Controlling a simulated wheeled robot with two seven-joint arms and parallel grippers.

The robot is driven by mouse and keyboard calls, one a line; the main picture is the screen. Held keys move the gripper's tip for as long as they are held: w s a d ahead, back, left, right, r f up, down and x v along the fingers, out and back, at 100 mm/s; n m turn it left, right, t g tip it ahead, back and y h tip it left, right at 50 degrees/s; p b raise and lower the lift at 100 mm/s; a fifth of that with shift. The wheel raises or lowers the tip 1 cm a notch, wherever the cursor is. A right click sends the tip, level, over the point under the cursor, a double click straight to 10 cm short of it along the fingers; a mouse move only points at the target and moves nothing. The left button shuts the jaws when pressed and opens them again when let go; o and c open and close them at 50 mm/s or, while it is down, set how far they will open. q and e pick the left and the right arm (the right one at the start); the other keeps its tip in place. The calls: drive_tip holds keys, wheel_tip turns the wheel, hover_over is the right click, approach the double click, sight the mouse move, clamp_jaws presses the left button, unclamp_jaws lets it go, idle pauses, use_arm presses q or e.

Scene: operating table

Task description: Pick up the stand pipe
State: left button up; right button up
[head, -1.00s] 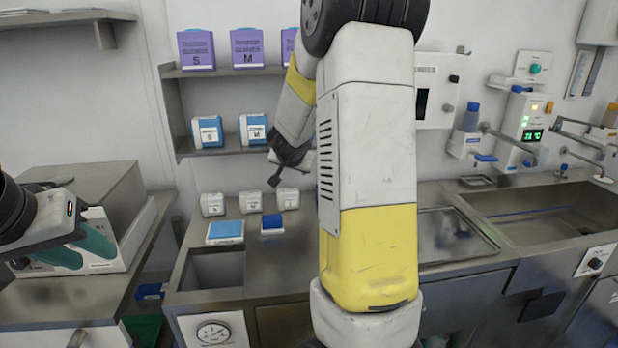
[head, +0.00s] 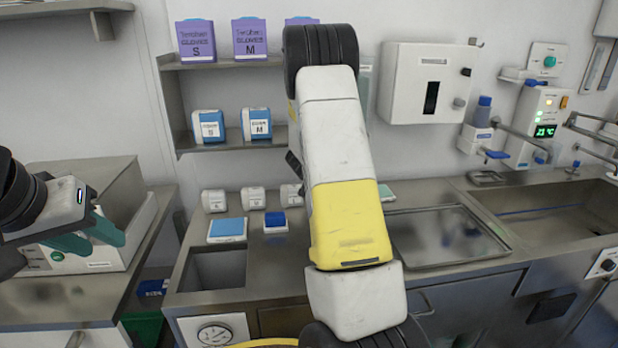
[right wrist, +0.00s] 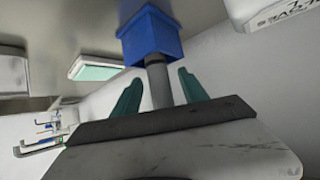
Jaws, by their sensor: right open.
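The stand pipe (right wrist: 158,85) is a grey cylinder in the right wrist view, with a blue block (right wrist: 150,38) at its end. My right gripper (right wrist: 160,88) is open, with one teal finger on each side of the pipe and gaps between. It is not closed on the pipe. In the head view my right arm hides this gripper and the pipe. My left gripper (head: 88,238) is at the left edge of the head view, with its teal fingers apart and nothing seen between them, over the left counter.
A light blue pad (head: 227,229) and a small blue block (head: 275,221) lie on the counter before small white boxes (head: 253,199). Shelves of glove boxes (head: 249,38) are above. A metal tray (head: 440,236) and sink (head: 555,210) are right. A green pad (right wrist: 95,67) is near the pipe.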

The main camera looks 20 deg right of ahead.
drive_tip(key=shift+c, duration=0.4)
clamp_jaws()
